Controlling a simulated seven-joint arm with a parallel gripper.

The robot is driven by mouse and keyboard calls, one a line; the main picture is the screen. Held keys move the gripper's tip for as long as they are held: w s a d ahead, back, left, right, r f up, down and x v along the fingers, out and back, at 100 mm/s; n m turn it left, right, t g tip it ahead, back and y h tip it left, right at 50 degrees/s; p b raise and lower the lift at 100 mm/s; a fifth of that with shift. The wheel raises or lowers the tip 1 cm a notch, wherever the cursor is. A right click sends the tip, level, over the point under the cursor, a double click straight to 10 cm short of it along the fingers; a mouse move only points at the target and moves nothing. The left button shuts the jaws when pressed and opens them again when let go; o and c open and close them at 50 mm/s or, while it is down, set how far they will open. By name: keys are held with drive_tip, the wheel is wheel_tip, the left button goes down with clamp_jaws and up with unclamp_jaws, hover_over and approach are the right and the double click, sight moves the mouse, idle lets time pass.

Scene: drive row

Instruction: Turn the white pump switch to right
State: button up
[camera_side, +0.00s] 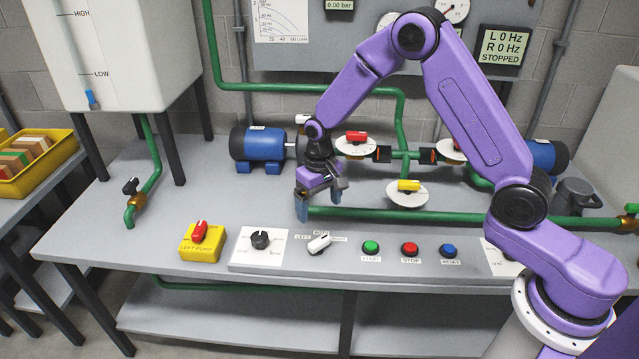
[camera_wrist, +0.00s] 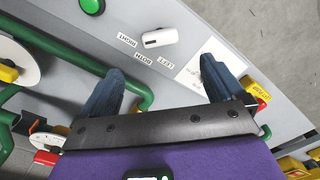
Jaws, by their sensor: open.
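The white pump switch (camera_side: 319,243) is a small elongated knob on the front of the grey bench, with LEFT, BOTH and RIGHT labels around it. It also shows in the wrist view (camera_wrist: 160,37), beyond the fingertips. Its end with a dark mark lies toward the RIGHT label (camera_wrist: 127,41). My gripper (camera_side: 320,203) is open and empty, above the bench and behind the switch in the side view, apart from it. In the wrist view its two blue fingers (camera_wrist: 160,70) are spread wide, with the LEFT and BOTH labels seen between them.
A black knob on a white plate (camera_side: 260,240) stands left of the switch, and a yellow box with a red knob (camera_side: 200,240) farther left. A green button (camera_side: 371,247) is close on the right. A green pipe (camera_side: 400,214) runs behind. The display (camera_side: 502,45) reads 0 Hz, STOPPED.

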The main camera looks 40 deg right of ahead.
wheel_tip(320, 180, up, 6)
drive_tip(key=shift+f, duration=0.15)
idle(0.4)
drive_tip(key=s+a+r+n, duration=0.1)
drive_tip(key=s+r+n, duration=0.25)
drive_tip(key=s, duration=0.45)
drive_tip(key=s+a+r+n, duration=0.2)
drive_tip(key=s+r+n, duration=0.15)
drive_tip(key=s, duration=0.45)
drive_tip(key=s+d+r+n, duration=0.1)
drive_tip(key=s+d+n, duration=0.2)
drive_tip(key=s, duration=0.6)
drive_tip(key=s+d+r+n, duration=0.1)
drive_tip(key=s+d, duration=0.3)
drive_tip(key=s, duration=0.5)
drive_tip(key=shift+n, duration=0.9)
drive_tip(key=shift+w+r, duration=0.1)
